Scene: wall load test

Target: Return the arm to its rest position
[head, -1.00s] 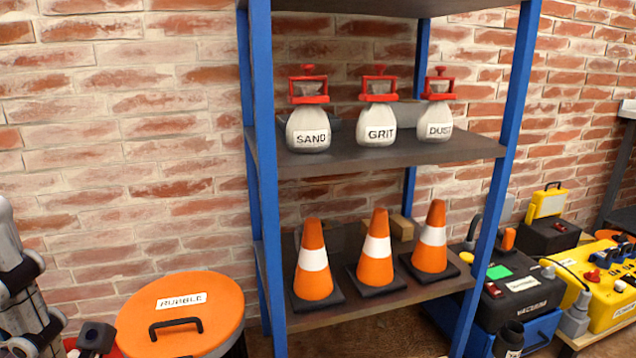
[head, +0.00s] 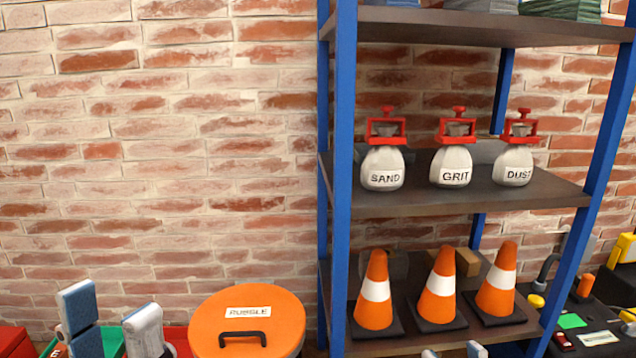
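My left gripper (head: 112,312) is at the lower left of the head view, left of the orange-lidded RUBBLE bin (head: 285,308). Its two fingers stand apart with nothing held between them, in front of a green container (head: 110,340). The rest of the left arm is below the picture. Two pale tips of my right gripper (head: 453,352) show at the bottom edge, in front of the shelf's lower part. They are apart, and I see nothing between them. The rest of the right arm is hidden.
A blue-post shelf rack (head: 342,190) holds SAND (head: 382,168), GRIT (head: 452,165) and DUST (head: 513,165) bags with red clamps. Three orange cones (head: 376,300) stand on the lower shelf. Equipment is at right. The brick wall left of the rack is bare.

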